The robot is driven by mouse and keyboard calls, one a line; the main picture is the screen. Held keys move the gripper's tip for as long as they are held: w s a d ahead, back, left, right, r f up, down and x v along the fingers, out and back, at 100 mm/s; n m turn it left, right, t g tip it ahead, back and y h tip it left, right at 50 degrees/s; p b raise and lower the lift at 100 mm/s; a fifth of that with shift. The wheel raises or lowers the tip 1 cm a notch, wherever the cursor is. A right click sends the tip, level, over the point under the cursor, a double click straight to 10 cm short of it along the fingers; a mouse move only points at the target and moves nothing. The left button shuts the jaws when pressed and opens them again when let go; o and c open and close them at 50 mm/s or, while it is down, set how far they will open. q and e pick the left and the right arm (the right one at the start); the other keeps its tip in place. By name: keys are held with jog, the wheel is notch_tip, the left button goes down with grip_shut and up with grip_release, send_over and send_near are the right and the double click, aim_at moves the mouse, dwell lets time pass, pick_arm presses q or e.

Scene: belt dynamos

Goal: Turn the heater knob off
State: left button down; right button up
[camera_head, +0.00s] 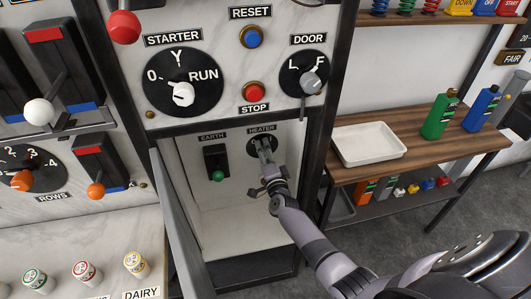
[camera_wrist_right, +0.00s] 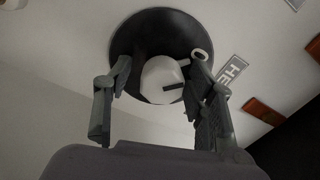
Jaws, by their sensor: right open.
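The heater dial is a black disc (camera_head: 255,143) under the HEATER label (camera_head: 262,128), inside the open compartment. In the right wrist view its pale, round heater knob (camera_wrist_right: 160,78) with a dark pointer mark sits on the black disc (camera_wrist_right: 155,30). My right gripper (camera_head: 266,158) reaches up into the compartment and covers much of the knob in the head view. In the right wrist view this gripper (camera_wrist_right: 159,80) is open, with one finger on each side of the knob. Whether either finger touches it I cannot tell. My left gripper is not in view.
The compartment door (camera_head: 178,222) stands open at the left. The EARTH switch (camera_head: 216,162) with a green ball is left of the dial. The DOOR handle (camera_head: 311,84) hangs above right. A wooden shelf (camera_head: 420,140) with a white tray (camera_head: 368,144) stands at right.

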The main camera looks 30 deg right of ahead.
jog(key=shift+s, duration=0.1)
jog(key=v, duration=1.2)
